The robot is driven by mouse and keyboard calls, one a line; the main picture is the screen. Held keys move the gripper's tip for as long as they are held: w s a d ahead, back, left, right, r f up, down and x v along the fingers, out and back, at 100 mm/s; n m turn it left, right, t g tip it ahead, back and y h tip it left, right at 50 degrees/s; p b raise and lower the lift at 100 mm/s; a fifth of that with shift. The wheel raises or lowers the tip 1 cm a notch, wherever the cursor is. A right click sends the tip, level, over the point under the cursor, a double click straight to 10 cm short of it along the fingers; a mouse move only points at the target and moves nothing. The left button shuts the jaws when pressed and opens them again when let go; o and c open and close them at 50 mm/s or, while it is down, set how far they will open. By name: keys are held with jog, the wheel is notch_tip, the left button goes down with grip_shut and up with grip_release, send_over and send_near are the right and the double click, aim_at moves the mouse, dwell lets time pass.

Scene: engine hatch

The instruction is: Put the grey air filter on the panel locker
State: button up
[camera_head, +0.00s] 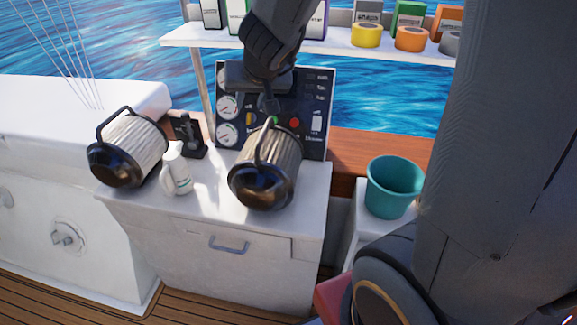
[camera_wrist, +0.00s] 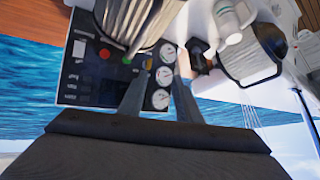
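An air filter with greyish-beige pleats, a black end cap and a black handle (camera_head: 268,165) lies on the right part of the white panel locker (camera_head: 225,275). It also shows at the top of the wrist view (camera_wrist: 135,22). A second filter with paler, whitish pleats (camera_head: 130,145) is at the locker's left end; it also shows in the wrist view (camera_wrist: 250,60). My gripper (camera_head: 268,103) is above and behind the greyish-beige filter, close to its handle. In the wrist view my two fingers (camera_wrist: 160,72) are apart, with nothing seen between them.
The dark gauge panel (camera_head: 312,120) stands close behind my gripper. A white bottle (camera_head: 177,170) and a black lever unit (camera_head: 188,135) stand between the filters. A teal bucket (camera_head: 393,188) is at right. A shelf (camera_head: 330,43) with boxes and tape rolls hangs above.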

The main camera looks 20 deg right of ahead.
jog(key=s+d+f+n+g, duration=0.1)
jog(key=s+f+g, duration=0.2)
jog(key=s, duration=0.5)
jog(key=s+d+f+n+g, duration=0.1)
jog(key=s+d+f+g, duration=0.1)
jog(key=s+f, duration=0.3)
jog(key=s+g, duration=0.1)
jog(key=s, duration=0.2)
jog(key=shift+s+f+n, duration=0.3)
jog(key=shift+s, duration=0.1)
jog(key=shift+f, duration=0.1)
notch_tip(320, 180, down, 7)
jog(key=b, duration=0.6)
jog(key=shift+g, duration=0.4)
